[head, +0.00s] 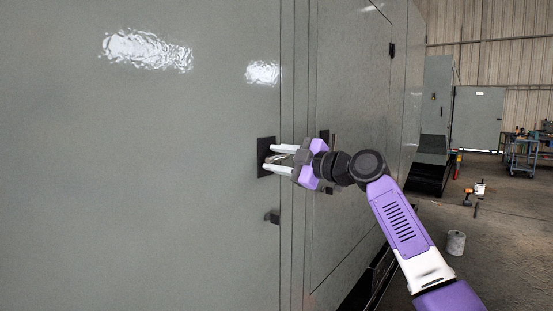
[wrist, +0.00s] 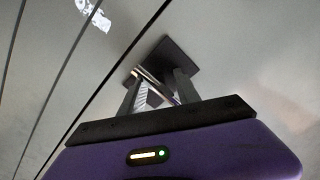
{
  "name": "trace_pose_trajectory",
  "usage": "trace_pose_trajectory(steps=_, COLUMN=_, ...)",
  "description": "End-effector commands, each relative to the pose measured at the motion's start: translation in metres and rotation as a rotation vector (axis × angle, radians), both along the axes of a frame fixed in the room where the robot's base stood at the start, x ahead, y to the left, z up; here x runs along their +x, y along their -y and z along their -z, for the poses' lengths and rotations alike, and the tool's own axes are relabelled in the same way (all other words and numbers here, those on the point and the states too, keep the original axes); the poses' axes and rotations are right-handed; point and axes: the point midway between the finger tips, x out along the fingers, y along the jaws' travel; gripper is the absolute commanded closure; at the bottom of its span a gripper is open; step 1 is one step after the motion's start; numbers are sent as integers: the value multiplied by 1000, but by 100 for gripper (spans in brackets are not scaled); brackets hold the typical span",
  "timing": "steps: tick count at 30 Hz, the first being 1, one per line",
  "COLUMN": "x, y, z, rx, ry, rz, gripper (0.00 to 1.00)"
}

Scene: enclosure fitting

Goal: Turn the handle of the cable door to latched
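The grey cabinet door (head: 150,200) fills the left of the head view and lies flush at its right edge seam. Its handle (head: 276,158) is a thin metal lever on a dark square plate (head: 263,150). My gripper (head: 279,159) is at this handle, its two fingers apart, one above and one below the lever in the head view. In the wrist view the lever (wrist: 152,84) runs diagonally between the fingers (wrist: 156,88), with gaps visible beside it. The fingertips are close to the dark plate (wrist: 168,58). The gripper hides part of the lever.
A small dark fitting (head: 272,216) sticks out below the handle plate. A second door panel (head: 350,90) to the right has a dark fitting partly behind my gripper. Open floor (head: 500,250) lies right, with a bucket (head: 456,242) and a loaded cart (head: 522,155).

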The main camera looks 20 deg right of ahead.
Motion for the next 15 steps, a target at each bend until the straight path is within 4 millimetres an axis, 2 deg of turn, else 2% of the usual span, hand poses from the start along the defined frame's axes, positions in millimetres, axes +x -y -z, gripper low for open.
trace_pose_trajectory(steps=2, x=0, y=0, z=0, rx=0, ry=0, rz=0, gripper=61)
trace_pose_trajectory(steps=3, x=0, y=0, z=0, rx=0, ry=0, rz=0, gripper=65)
trace_pose_trajectory(steps=8, x=0, y=0, z=0, rx=0, ry=-1, rz=-1, gripper=97)
trace_pose_trajectory(steps=9, x=0, y=0, z=0, rx=0, ry=-1, rz=-1, gripper=100)
trace_pose_trajectory(steps=15, x=0, y=0, z=0, rx=0, ry=-1, rz=-1, gripper=100)
